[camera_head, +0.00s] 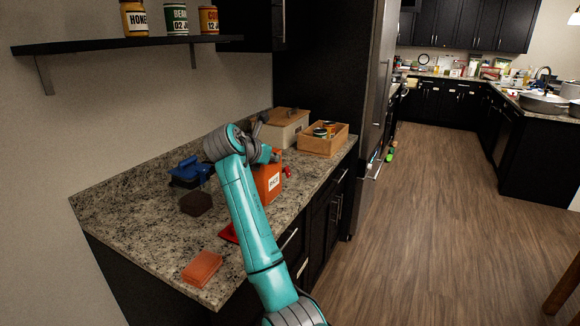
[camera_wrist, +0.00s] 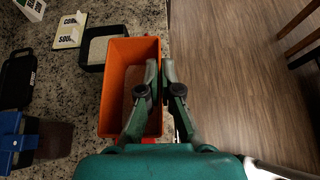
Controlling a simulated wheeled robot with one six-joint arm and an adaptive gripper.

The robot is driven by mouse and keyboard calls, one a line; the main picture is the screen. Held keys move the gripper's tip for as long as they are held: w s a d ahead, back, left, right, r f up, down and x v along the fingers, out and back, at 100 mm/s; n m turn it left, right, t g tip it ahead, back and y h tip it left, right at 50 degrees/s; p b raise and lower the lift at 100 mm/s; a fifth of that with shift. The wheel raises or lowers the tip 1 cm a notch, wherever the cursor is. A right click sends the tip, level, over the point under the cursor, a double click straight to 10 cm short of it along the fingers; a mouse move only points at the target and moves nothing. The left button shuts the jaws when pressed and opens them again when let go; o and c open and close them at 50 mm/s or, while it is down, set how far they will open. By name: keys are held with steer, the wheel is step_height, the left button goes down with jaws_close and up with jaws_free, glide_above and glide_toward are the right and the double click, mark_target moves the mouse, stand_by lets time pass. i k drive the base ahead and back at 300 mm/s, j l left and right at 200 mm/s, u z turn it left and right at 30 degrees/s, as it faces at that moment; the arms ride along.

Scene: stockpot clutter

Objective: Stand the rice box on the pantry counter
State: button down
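The rice box (camera_head: 268,180) is an open-topped orange box with a white label on its front. It is upright over the pantry counter (camera_head: 150,236); I cannot tell whether its base touches the stone. In the wrist view I look down into the rice box (camera_wrist: 116,88), and its inside looks brownish. My gripper (camera_wrist: 160,72) has its fingers close together at the right wall, one on the inner side and one on the outer side, pinching the rim. In the head view my arm hides part of the box and most of my gripper (camera_head: 266,155).
A blue-topped dark container (camera_head: 188,172) and a brown block (camera_head: 195,204) are left of the box. A cream bin (camera_head: 283,129) and wooden crate (camera_head: 323,143) stand behind. A red item (camera_head: 229,233) and orange block (camera_head: 202,267) lie nearer. A shelf (camera_head: 110,44) hangs above.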

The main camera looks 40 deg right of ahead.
mark_target(303, 172)
steer(key=i+l+z, duration=0.1)
steer(key=z, duration=0.15)
steer(key=i+l, duration=0.15)
steer(key=l, duration=0.25)
steer(key=i+l+u, duration=0.15)
steer(key=l, duration=0.3)
steer(key=i+l, duration=0.15)
steer(key=l, duration=0.25)
steer(key=i+l+u, duration=0.15)
steer(key=l, duration=0.3)
